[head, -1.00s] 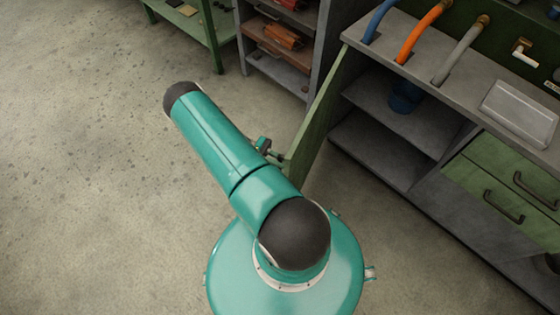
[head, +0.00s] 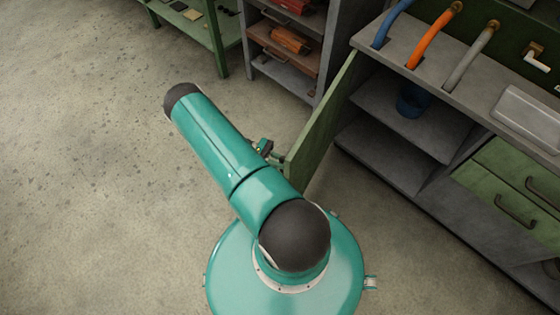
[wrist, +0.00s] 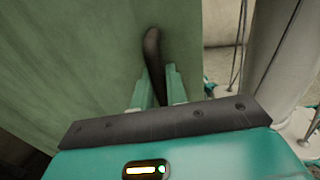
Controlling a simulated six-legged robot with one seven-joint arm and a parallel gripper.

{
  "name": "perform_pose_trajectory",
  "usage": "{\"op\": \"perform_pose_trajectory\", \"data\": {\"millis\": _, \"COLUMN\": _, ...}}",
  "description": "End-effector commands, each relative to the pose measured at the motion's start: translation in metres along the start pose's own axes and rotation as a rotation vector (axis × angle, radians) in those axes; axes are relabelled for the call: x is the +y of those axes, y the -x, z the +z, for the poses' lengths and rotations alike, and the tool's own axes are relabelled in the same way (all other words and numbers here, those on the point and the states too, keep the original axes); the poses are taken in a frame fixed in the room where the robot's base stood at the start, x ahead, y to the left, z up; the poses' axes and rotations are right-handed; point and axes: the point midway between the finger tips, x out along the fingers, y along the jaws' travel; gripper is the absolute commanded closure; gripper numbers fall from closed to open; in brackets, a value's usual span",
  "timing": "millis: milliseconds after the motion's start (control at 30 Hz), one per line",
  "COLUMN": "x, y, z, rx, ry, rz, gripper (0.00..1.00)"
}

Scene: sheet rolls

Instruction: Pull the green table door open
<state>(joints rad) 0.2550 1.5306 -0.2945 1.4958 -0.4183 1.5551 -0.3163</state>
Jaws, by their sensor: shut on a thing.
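The green table door (head: 330,120) stands swung out from the left end of the grey workbench, with the shelves behind it in open view. In the wrist view the door's green face (wrist: 70,60) fills the left side, with a dark curved handle (wrist: 152,50) on it. My gripper (wrist: 155,95) is shut on this handle, one teal finger on each side. In the head view my gripper (head: 268,150) is small at the door's near edge, partly hidden by my arm.
The grey workbench (head: 440,75) carries blue, orange and grey hoses. A blue cup (head: 412,101) stands on its open shelf. Green drawers (head: 515,190) are at the right. A shelf rack (head: 285,60) and a green table (head: 200,30) stand behind. The floor at left is clear.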

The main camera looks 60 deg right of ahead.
Motion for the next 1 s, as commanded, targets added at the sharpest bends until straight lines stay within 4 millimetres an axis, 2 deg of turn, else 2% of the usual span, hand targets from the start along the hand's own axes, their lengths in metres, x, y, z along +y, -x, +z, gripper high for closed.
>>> {"op": "perform_pose_trajectory", "data": {"millis": 167, "x": 0.0013, "y": 0.0004, "z": 0.0007, "rx": 0.000, "ry": -0.002, "rz": 0.001, "gripper": 1.00}}
{"op": "perform_pose_trajectory", "data": {"millis": 200, "x": 0.0014, "y": 0.0006, "z": 0.0007, "rx": 0.000, "ry": -0.002, "rz": 0.001, "gripper": 0.84}}
{"op": "perform_pose_trajectory", "data": {"millis": 300, "x": 0.0013, "y": 0.0013, "z": 0.0006, "rx": 0.000, "ry": -0.002, "rz": 0.001, "gripper": 0.68}}
{"op": "perform_pose_trajectory", "data": {"millis": 1000, "x": -0.0031, "y": 0.0063, "z": 0.0002, "rx": 0.001, "ry": -0.001, "rz": 0.001, "gripper": 0.68}}
